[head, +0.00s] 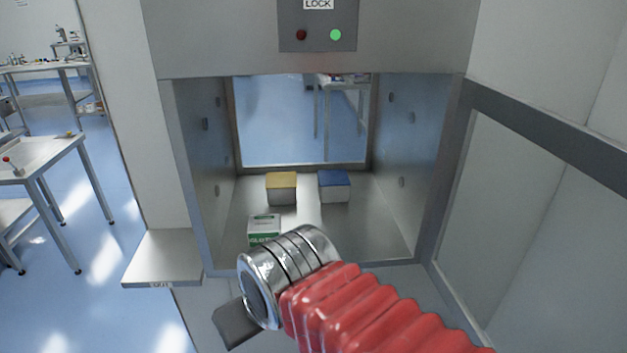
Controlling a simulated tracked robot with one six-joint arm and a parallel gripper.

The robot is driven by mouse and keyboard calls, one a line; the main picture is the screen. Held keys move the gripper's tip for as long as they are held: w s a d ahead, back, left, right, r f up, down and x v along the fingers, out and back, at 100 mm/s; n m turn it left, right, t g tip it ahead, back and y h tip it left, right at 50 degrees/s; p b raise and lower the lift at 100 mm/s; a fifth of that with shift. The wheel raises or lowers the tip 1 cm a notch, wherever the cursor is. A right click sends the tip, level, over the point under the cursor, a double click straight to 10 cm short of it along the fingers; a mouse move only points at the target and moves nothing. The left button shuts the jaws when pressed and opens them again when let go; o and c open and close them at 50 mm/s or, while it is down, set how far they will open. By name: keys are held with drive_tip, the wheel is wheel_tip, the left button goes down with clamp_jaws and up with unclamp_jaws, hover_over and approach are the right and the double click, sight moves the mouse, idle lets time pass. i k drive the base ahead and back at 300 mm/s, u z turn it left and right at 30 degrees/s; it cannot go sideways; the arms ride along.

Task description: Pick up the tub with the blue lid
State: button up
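The tub with the blue lid (334,187) stands upright at the back of the metal pass-through chamber, right of centre. Its body is white and its lid is square. A similar tub with a yellow lid (281,188) stands to its left, a small gap apart. My gripper (235,323) shows only as a dark grey part at the lower left end of my red-sleeved arm. It is in front of and below the chamber opening, well away from the blue-lidded tub. Its fingertips cannot be made out, so I cannot tell whether it is open or shut.
A white and green box (264,228) sits near the chamber's front, left of centre. The chamber's side walls (205,150) carry small round fittings. A windowed door (530,210) stands at the right. A small metal shelf (163,258) juts out at the left. The chamber's right floor is clear.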

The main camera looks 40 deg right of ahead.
sight(333, 185)
drive_tip(key=z, duration=0.05)
drive_tip(key=i, duration=0.95)
drive_tip(key=z, duration=0.05)
